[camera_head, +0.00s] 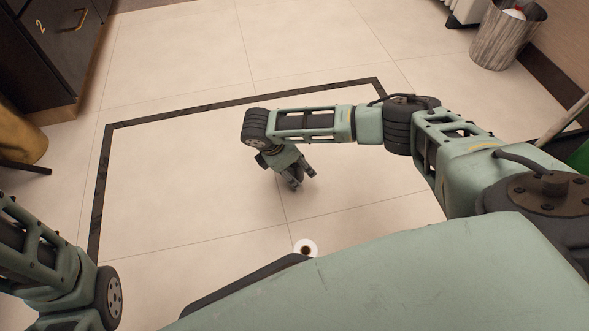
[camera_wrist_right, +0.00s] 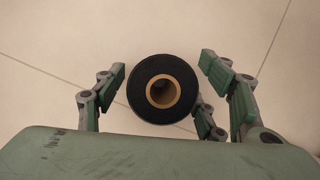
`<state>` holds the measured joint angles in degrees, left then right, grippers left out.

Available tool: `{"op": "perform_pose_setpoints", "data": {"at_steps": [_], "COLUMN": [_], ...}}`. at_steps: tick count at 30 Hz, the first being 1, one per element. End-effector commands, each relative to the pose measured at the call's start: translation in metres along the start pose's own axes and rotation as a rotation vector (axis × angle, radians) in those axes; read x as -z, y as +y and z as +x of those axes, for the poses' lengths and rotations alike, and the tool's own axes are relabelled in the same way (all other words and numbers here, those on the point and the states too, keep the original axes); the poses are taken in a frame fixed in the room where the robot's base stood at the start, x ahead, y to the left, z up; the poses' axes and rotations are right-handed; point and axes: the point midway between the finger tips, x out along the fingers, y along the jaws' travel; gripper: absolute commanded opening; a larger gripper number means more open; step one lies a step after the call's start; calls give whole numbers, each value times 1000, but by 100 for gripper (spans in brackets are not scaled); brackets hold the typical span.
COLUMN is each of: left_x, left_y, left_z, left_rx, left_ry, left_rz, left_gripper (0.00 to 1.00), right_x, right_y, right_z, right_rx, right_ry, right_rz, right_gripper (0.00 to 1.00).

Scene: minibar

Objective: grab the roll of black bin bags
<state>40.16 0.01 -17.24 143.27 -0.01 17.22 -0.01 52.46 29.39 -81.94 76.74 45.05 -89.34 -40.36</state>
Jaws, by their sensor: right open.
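The roll of black bin bags (camera_wrist_right: 163,66) shows in the right wrist view, end-on, with a brown cardboard core and a hole facing the camera. It lies in the gap between the spread fingers of my right gripper (camera_head: 300,178), with visible space on both sides. The gripper is open and points down over the floor in the head view. I cannot make out the black roll there; the gripper seems to hide it. My left arm comes in at the lower left of the head view, but its gripper is not in view.
A white roll with a dark hole (camera_head: 305,247) stands on the floor close to my base. A bin (camera_head: 507,38) stands at the upper right, and a dark cabinet (camera_head: 55,50) at the upper left. The tiled floor around the gripper is mostly clear.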

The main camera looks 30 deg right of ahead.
Motion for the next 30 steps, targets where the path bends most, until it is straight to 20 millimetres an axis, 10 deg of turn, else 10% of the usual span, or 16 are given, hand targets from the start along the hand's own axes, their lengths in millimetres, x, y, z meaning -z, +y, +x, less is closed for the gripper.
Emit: {"op": "perform_pose_setpoints", "data": {"at_steps": [19,30], "left_x": [0,-2], "left_y": [0,-1], "left_z": [0,5], "left_rx": [0,0], "left_ry": [-1,-2], "left_rz": [0,1], "left_gripper": [40,40], "right_x": [0,-2], "right_y": [0,0], "right_z": [0,-5], "right_rx": [0,0], "right_ry": [0,0], "right_rz": [1,1], "right_gripper": [12,12]}}
